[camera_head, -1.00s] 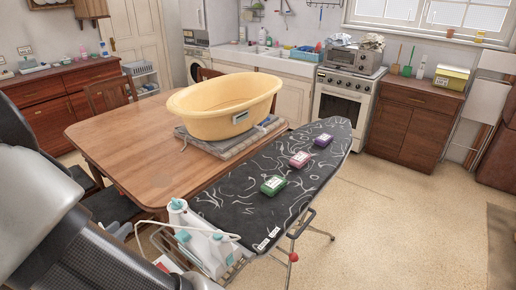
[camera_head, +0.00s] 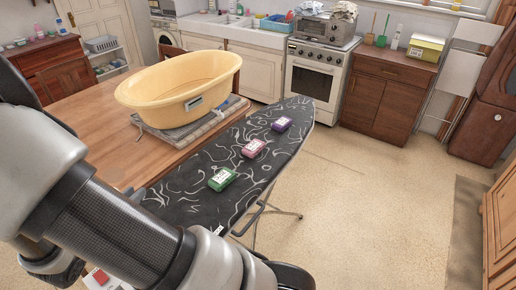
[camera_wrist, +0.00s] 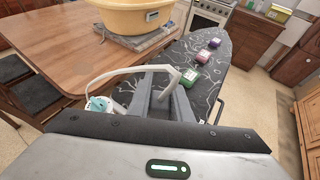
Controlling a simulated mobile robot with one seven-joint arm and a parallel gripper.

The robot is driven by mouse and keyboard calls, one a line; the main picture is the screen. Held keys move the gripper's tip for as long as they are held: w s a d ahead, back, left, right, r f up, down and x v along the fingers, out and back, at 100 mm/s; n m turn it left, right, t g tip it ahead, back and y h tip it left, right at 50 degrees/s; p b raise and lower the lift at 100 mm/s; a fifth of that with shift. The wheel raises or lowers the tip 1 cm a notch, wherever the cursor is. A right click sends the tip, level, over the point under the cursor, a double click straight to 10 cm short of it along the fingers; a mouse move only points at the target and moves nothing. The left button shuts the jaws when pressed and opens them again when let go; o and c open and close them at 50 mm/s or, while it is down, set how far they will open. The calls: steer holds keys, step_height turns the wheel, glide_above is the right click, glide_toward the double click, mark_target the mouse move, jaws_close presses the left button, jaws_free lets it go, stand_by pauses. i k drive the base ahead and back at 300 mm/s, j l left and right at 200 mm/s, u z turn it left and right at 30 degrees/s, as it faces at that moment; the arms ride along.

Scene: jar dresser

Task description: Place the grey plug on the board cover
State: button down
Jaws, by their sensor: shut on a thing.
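The board cover (camera_head: 190,200) is black with white swirls and lies over the ironing board; it also shows in the wrist view (camera_wrist: 205,90). My gripper (camera_wrist: 165,92) is above the near part of the cover in the wrist view, its grey fingers shut. A pale cord (camera_wrist: 130,71) loops from the white and teal iron (camera_wrist: 98,104) up to the fingers and ends between them. The grey plug at the cord's end is mostly hidden by the fingers. In the head view my arm hides the board's near end and the iron.
Green (camera_head: 222,179), pink (camera_head: 253,148) and purple (camera_head: 281,124) boxes lie in a row along the cover. A yellow tub (camera_head: 180,85) stands on folded cloth on the wooden table (camera_head: 85,120), left of the board.

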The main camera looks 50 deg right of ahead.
mark_target(199, 211)
steer(key=l+z, duration=0.15)
steer(key=l, duration=0.55)
steer(key=i+l+z, duration=0.1)
steer(key=l, duration=0.55)
